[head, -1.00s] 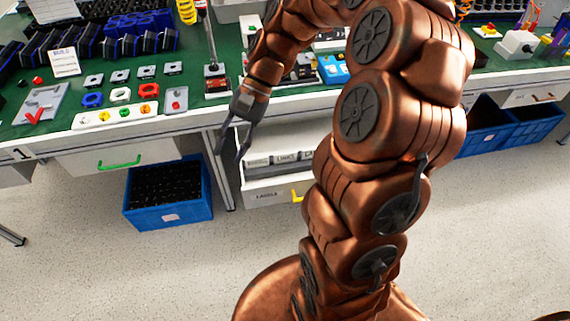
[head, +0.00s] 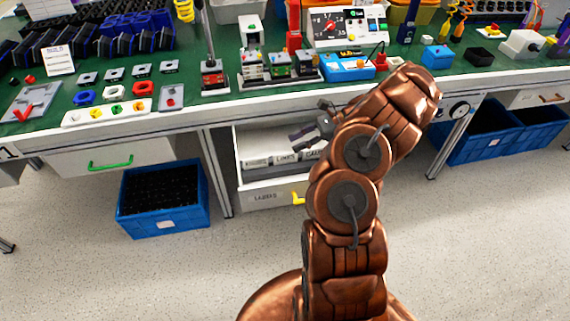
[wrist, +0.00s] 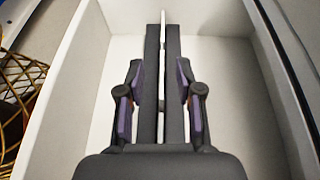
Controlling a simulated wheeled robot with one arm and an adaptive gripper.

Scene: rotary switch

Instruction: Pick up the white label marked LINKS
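The open white drawer marked LABELS (head: 272,197) holds several white labels in a row. The LINKS label (head: 287,158) stands upright in the middle of this row in the head view, beside a label (head: 256,161) on its left. My gripper (head: 294,137) is just above the row, near the LINKS label, and points left. In the wrist view my gripper's dark fingers (wrist: 162,75) lie parallel, with a narrow gap. A thin white strip (wrist: 163,17) shows in the gap and past the fingertips. I cannot tell whether it is the label, or whether the fingers press on it.
The green worktop (head: 210,105) lies above the drawer and carries several parts and devices. A white drawer with a green handle (head: 110,166) and a blue crate (head: 160,222) are to the left. Clear floor (head: 90,275) lies in front.

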